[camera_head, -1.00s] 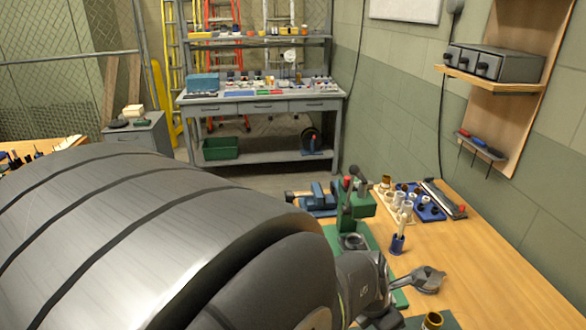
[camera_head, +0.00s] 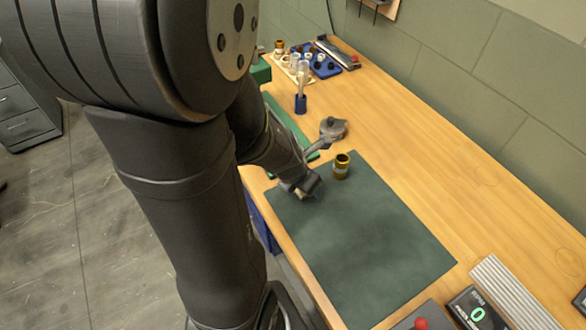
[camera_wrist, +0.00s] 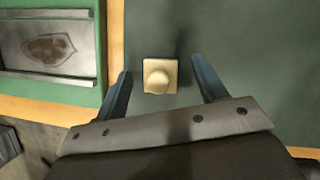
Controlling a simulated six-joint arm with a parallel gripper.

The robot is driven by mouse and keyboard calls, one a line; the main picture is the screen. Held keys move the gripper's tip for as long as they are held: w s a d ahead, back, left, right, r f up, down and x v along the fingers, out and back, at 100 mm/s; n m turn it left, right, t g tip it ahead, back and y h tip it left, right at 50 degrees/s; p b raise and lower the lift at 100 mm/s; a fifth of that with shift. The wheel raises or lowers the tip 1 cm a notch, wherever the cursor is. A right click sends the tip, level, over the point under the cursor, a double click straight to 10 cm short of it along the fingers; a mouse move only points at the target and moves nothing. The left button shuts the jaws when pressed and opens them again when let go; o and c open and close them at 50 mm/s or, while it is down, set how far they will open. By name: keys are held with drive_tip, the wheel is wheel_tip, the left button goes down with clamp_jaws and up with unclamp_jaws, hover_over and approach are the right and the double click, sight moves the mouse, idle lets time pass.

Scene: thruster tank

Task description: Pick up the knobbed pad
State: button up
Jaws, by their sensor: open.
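The knobbed pad (camera_wrist: 158,76) is a small beige square with a round knob on top. In the wrist view it lies on the dark green mat (camera_wrist: 230,40), between and slightly ahead of my finger bases. My gripper (camera_wrist: 160,66) is open, with one blue finger on each side of the pad and a visible gap to both. In the head view my gripper (camera_head: 304,190) is low over the mat's far left corner. The pad is mostly hidden there by the gripper.
A brass-and-black cylinder (camera_head: 341,166) stands on the mat close right of my gripper. A grey metal tool (camera_head: 332,129) lies beyond it. A blue holder (camera_head: 300,103) stands farther back. A green-framed metal tray (camera_wrist: 50,45) is left of the pad. The near mat is clear.

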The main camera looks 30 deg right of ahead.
drive_tip(key=c, duration=1)
drive_tip(key=shift+c, duration=0.2)
drive_tip(key=shift+r, duration=5)
